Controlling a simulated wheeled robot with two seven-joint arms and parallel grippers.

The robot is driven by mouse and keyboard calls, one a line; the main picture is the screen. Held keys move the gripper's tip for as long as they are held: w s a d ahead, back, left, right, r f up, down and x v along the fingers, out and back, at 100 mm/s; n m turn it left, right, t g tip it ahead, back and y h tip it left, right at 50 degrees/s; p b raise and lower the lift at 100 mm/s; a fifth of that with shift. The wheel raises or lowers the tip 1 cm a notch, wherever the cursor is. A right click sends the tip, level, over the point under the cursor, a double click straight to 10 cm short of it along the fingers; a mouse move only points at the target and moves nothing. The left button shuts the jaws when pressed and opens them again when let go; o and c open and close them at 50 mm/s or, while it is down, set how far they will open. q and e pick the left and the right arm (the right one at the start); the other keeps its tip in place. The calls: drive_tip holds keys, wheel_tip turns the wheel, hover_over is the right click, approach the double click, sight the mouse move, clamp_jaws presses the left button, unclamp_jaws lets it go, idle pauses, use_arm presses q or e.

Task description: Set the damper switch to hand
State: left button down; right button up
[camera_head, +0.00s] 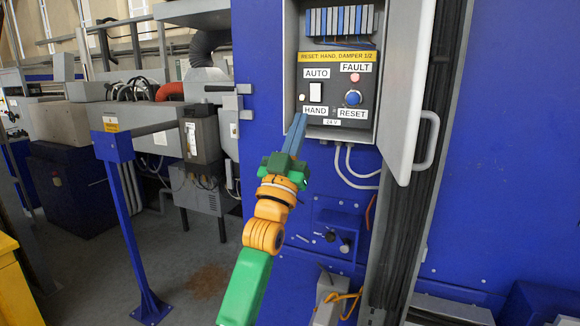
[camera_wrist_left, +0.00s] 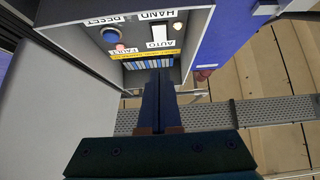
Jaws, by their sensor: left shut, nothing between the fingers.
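The damper switch (camera_head: 316,91) is a white rocker on a dark panel, between the label AUTO (camera_head: 317,73) above and the label HAND (camera_head: 315,111) below. It shows upside down in the left wrist view (camera_wrist_left: 163,29); I cannot tell which way it is tipped. My left gripper (camera_head: 300,118) is shut and empty. Its long blue fingers point up at the panel, with the tips at the lower left near the HAND label. In the left wrist view the gripper (camera_wrist_left: 159,76) is in front of the box; contact with the panel cannot be told.
A red FAULT lamp (camera_head: 355,77) and a blue RESET button (camera_head: 353,97) sit right of the switch, a small pale lamp (camera_head: 302,97) left of it. The open grey box door (camera_head: 411,80) stands at the right. Cables (camera_head: 350,165) hang below the box.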

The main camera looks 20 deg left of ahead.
use_arm(q)
drive_tip(key=s+f+g+b, duration=0.15)
drive_tip(key=f+g, duration=0.25)
drive_tip(key=f, duration=0.8)
drive_tip(key=s+f+m+g, duration=0.1)
drive_tip(key=s+f+g, duration=0.15)
drive_tip(key=f, duration=0.95)
drive_tip(key=s+f+g+b, duration=0.15)
drive_tip(key=f+g, duration=0.35)
drive_tip(key=f, duration=0.7)
drive_tip(key=s+f+g, duration=0.6)
drive_tip(key=s+f, duration=0.3)
drive_tip(key=s, duration=0.5)
drive_tip(key=s+f+g, duration=0.6)
drive_tip(key=s+f, duration=0.4)
drive_tip(key=s, duration=0.3)
drive_tip(key=s+f+g, duration=0.1)
drive_tip(key=s+f, duration=0.2)
drive_tip(key=f, duration=1.4)
drive_tip(key=s+a+f+m+g+y, duration=0.1)
drive_tip(key=s+f, duration=0.9)
drive_tip(key=s, duration=0.2)
drive_tip(key=shift+a+p, duration=0.25)
drive_tip(key=shift+p, duration=0.05)
use_arm(e)
drive_tip(key=f, duration=0.1)
drive_tip(key=w+f, duration=0.1)
drive_tip(key=f, duration=0.1)
drive_tip(key=shift+w+f, duration=0.1)
drive_tip(key=shift+f, duration=0.1)
